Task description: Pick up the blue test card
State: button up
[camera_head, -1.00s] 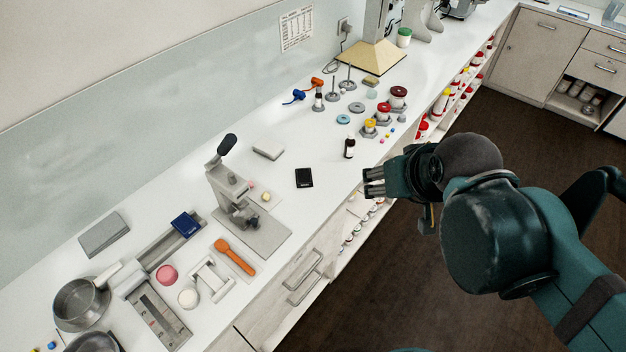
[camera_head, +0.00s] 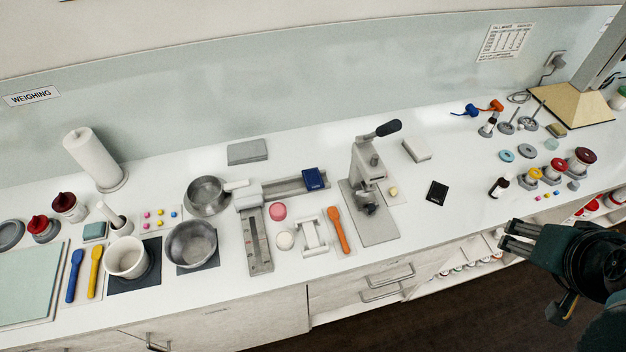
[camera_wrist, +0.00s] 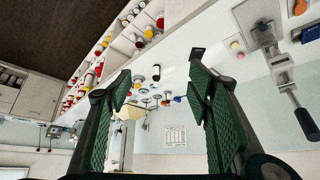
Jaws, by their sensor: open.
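A dark blue, card-like piece (camera_head: 314,179) with small pale print lies on the grey rail left of the press; a blue piece also shows at the right edge of the wrist view (camera_wrist: 309,34). A separate black card (camera_head: 437,192) lies flat on the white counter right of the press; it shows in the wrist view too (camera_wrist: 197,53). My gripper (camera_head: 512,238) is open and empty by the counter's front edge, right of both. In the wrist view its green-padded fingers (camera_wrist: 160,80) are spread wide.
A grey press (camera_head: 367,180) with a black-tipped lever stands between the two card-like things. A dark bottle (camera_head: 499,187) and several jars stand near my gripper. Pans (camera_head: 190,243) and an orange spoon (camera_head: 339,230) lie leftward. The counter around the black card is clear.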

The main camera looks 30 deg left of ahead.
jog(key=shift+o, duration=0.5)
jog(key=shift+r, duration=0.1)
notch_tip(320, 180, up, 11)
jog(key=w+a+r+n+g+y+p, duration=0.1)
jog(key=w+a+r+n+g, duration=0.3)
jog(key=w+a, duration=0.6)
jog(key=w+a+r+n, duration=0.1)
jog(key=w+a, duration=0.1)
jog(key=a, duration=0.6)
jog(key=w+a+r, duration=0.1)
jog(key=w+a, duration=0.1)
jog(key=a, duration=0.6)
jog(key=a+f+n+g+h+p, duration=0.1)
jog(key=a+f+n+g, duration=0.15)
jog(key=a, duration=1.25)
jog(key=a+f+n+g+p, duration=0.15)
jog(key=a+f, duration=0.25)
jog(key=a, duration=1.2)
notch_tip(320, 180, down, 31)
jog(key=shift+s+d+t, duration=0.2)
jog(key=shift+s+t, duration=0.2)
jog(key=shift+r, duration=0.1)
